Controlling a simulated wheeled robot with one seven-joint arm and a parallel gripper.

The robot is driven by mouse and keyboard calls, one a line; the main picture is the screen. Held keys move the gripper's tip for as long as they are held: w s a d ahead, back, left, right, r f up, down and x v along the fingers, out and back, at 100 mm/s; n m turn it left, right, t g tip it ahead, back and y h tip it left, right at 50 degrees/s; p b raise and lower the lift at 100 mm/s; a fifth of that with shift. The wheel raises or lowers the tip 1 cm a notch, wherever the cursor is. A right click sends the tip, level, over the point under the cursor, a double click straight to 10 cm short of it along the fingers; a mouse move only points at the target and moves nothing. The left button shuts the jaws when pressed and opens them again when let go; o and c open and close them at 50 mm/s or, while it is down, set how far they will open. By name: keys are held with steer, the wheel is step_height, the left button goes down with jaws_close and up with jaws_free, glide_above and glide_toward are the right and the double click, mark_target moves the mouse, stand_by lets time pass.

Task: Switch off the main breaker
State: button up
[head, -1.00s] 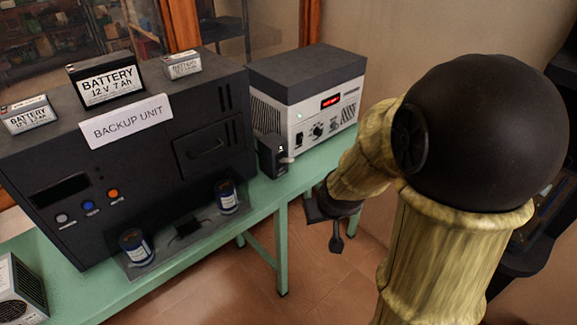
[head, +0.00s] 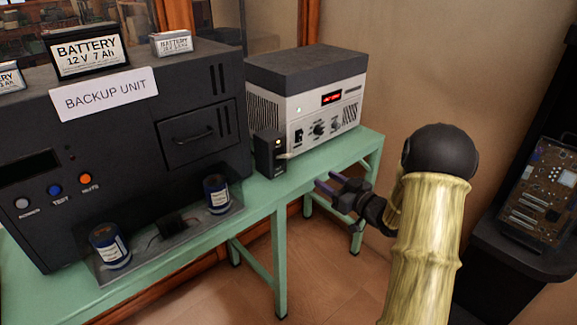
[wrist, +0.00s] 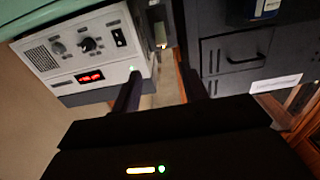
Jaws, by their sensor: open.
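The lever's exact position is too small to tell. My gripper (head: 327,182) is open and empty, in front of the bench edge, to the right of the box and lower in the picture. In the wrist view its two fingers (wrist: 160,88) point toward the gap beside the box, apart from it.
A grey-and-white power supply (head: 306,118) with a red display stands right of the box. The large black backup unit (head: 120,165) stands left, batteries on top and blue cylinders in front. The green bench (head: 335,155) ends at the right. A circuit board (head: 540,190) is far right.

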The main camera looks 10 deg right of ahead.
mark_target(288, 154)
stand_by(0.3)
steer(key=x, duration=1.7)
steer(key=shift+w+a, duration=0.15)
steer(key=shift+w, duration=0.05)
jaws_close()
